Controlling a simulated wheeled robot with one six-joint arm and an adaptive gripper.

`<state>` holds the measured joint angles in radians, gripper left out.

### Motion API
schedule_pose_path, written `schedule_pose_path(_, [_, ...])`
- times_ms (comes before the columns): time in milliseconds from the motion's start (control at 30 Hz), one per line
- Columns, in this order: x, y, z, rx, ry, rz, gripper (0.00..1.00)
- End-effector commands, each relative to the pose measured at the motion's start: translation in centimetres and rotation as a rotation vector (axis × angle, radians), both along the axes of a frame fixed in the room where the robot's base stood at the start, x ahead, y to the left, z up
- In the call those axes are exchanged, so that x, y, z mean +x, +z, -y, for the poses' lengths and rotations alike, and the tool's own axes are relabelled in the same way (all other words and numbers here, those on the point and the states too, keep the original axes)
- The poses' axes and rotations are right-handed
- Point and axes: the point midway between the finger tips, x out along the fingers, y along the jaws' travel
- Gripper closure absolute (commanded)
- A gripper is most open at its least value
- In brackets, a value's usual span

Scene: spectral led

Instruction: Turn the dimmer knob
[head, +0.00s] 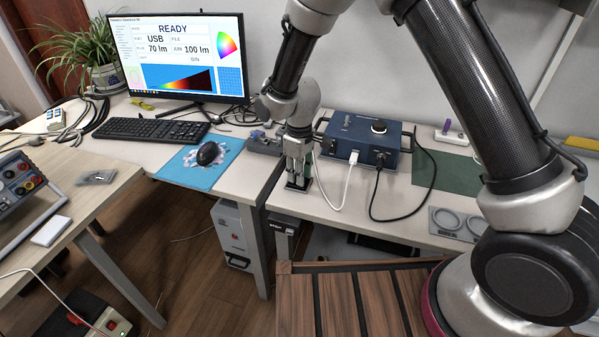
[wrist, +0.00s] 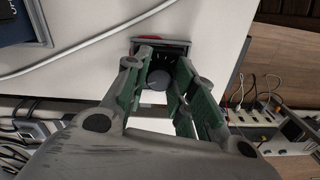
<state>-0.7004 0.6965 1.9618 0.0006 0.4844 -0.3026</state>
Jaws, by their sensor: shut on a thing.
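The dimmer knob (wrist: 158,80) is a round grey knob on a small dark box with a red edge (wrist: 150,40), seen in the wrist view. My gripper (wrist: 160,75) points down over it, with its green-padded fingers on either side of the knob and shut on it. In the head view my gripper (head: 298,160) stands over the same small dark box (head: 299,185) near the front edge of the bench, left of the blue instrument. The knob itself is hidden behind the fingers there.
A blue instrument box (head: 360,140) with a white-topped knob stands close to the right of my gripper. A white cable (head: 346,185) and a black cable (head: 372,200) run from it across the bench. A monitor (head: 178,55) reads READY.

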Motion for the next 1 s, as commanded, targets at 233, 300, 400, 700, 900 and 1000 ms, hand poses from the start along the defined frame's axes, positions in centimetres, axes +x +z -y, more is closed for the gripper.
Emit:
schedule_pose_path(233, [-0.01,0.04,-0.06,0.001,-0.233,0.001,0.98])
schedule_pose_path(300, [-0.02,0.04,-0.07,0.001,-0.299,0.001,0.98])
schedule_pose_path(400, [-0.03,0.04,-0.09,0.000,-0.394,0.001,0.98])
schedule_pose_path(700, [-0.05,0.04,-0.15,0.001,-0.678,0.001,0.98])
schedule_pose_path(900, [-0.05,0.05,-0.20,0.001,-0.866,0.002,0.98])
schedule_pose_path(1000, [-0.05,0.05,-0.22,0.001,-0.955,0.001,0.98])
